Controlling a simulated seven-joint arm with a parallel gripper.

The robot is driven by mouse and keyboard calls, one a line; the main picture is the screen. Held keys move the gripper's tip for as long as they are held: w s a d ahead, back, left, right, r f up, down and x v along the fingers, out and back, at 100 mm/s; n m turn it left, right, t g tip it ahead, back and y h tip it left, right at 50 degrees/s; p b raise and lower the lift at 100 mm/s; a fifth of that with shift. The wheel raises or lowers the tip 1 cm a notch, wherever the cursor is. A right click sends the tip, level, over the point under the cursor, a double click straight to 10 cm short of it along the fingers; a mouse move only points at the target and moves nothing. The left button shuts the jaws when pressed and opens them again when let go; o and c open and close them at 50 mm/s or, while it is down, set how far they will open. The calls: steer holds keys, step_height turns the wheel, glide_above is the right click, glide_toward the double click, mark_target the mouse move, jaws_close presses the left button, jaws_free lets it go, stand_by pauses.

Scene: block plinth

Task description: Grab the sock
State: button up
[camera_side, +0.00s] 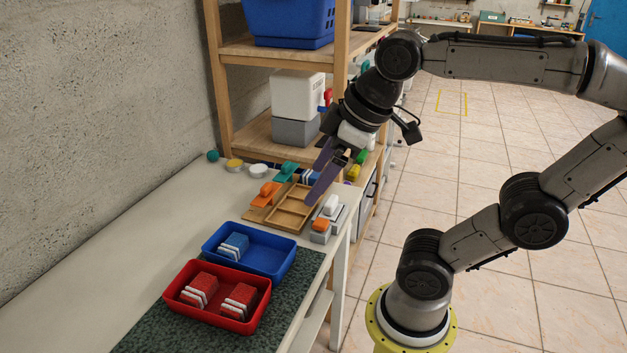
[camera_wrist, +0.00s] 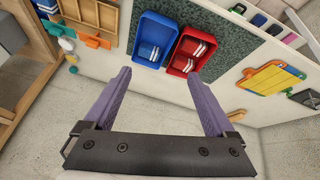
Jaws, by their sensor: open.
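I can make out no sock in either view. My gripper (camera_side: 316,187) has two long purple fingers and hangs above the far end of the white table, over the wooden tray (camera_side: 279,217). In the wrist view my gripper (camera_wrist: 159,74) is open, with nothing between its fingers. A blue tray (camera_side: 270,261) holds a blue and white striped piece (camera_side: 234,246). A red tray (camera_side: 211,320) in front of it holds two red and white striped pieces, one on the left (camera_side: 199,289) and one on the right (camera_side: 239,300). Both trays also show in the wrist view.
The trays sit on or beside a dark green speckled mat (camera_side: 150,331). Orange, teal and grey blocks surround the wooden tray. A wooden shelf (camera_side: 262,50) with a blue crate (camera_side: 289,20) stands behind. The table's left side (camera_side: 110,260) is clear.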

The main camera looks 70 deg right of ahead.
steer(key=w+d+r+g, duration=0.1)
steer(key=w+d+r, duration=0.4)
steer(key=w, duration=0.3)
steer(key=m+g, duration=0.3)
steer(key=g, duration=0.2)
glide_above(313, 174)
step_height(313, 174, down, 15)
step_height(313, 174, down, 8)
steer(key=shift+w+f, duration=0.1)
steer(key=shift+w, duration=0.05)
steer(key=shift+s+f, duration=0.15)
steer(key=shift+f, duration=1.2)
steer(key=shift+s+f, duration=0.1)
steer(key=shift+f, duration=1.2)
steer(key=c, duration=1.4)
steer(key=shift+r, duration=0.15)
